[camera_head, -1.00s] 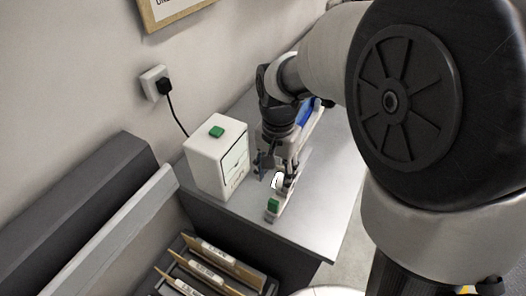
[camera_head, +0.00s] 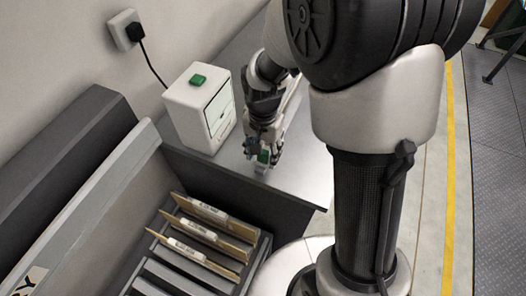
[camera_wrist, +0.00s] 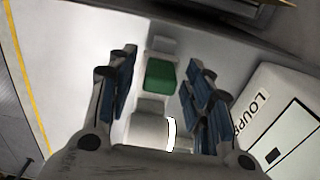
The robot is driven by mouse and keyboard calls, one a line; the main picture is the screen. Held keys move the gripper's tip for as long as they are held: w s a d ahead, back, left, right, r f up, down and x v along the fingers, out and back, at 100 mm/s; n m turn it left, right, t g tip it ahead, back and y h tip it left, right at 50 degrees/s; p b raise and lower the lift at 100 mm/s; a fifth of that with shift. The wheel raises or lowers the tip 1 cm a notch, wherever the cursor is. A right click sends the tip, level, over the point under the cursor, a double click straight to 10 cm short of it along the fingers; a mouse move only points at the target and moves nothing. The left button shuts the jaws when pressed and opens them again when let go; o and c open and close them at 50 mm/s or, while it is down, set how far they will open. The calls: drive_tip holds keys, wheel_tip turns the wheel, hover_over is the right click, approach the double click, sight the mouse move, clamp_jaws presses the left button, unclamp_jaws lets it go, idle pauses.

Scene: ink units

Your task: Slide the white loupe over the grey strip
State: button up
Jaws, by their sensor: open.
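My gripper (camera_head: 258,148) is low over the metal worktop and open. In the wrist view its blue-padded fingers (camera_wrist: 158,72) stand on either side of a small pale fixture with a green block (camera_wrist: 160,76). A pale rounded body (camera_wrist: 146,131) with a bright white curved edge, perhaps the white loupe, sits between the fingers, nearer the palm. Gaps seem to show beside the green block. I cannot pick out the grey strip with certainty.
A white box (camera_head: 186,112) with a green top button stands left of my gripper; its lettering begins "LOUP" in the wrist view (camera_wrist: 258,107). A dark rack (camera_head: 170,272) with several upright boards is in front. The worktop (camera_head: 308,170) is clear to the right.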

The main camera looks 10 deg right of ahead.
clamp_jaws()
idle(0.5)
